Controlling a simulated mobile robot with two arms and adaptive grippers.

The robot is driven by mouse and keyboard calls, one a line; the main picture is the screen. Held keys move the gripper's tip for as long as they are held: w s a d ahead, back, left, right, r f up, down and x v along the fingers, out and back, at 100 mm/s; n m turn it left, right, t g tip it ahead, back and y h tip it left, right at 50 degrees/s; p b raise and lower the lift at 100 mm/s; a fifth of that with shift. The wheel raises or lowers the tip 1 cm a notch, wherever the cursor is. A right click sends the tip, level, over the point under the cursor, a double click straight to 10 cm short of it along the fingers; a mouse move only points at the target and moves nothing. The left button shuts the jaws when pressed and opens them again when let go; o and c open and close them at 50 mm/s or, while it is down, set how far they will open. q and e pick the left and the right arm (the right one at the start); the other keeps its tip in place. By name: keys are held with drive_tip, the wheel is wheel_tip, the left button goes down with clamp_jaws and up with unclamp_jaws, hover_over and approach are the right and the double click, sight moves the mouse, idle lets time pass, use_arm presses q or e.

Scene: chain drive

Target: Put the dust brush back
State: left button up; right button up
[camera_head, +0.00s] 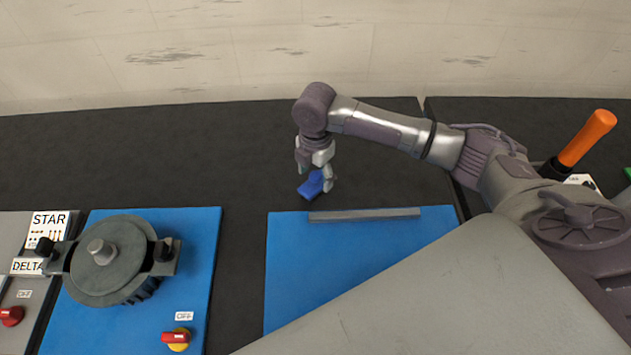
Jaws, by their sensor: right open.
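A small blue object (309,188), which looks like the dust brush, is on the dark bench top just behind the blue panel on the right. My right gripper (315,177) points down right at it. Its fingers are open, and one fingertip overlaps the right end of the blue object. I cannot tell whether the fingers touch it. The gripper covers part of the object. My left gripper is out of view.
A grey bar (364,215) lies along the back edge of the blue panel (310,265). At left, a grey motor (108,260) and a red-yellow switch (177,339) are on another blue panel. An orange handle (587,138) stands at right. The bench behind is clear.

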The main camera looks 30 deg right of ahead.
sight(316, 174)
wheel_tip(316, 174, up, 9)
drive_tip(key=shift+f+b, duration=0.1)
drive_tip(key=shift+b, duration=0.55)
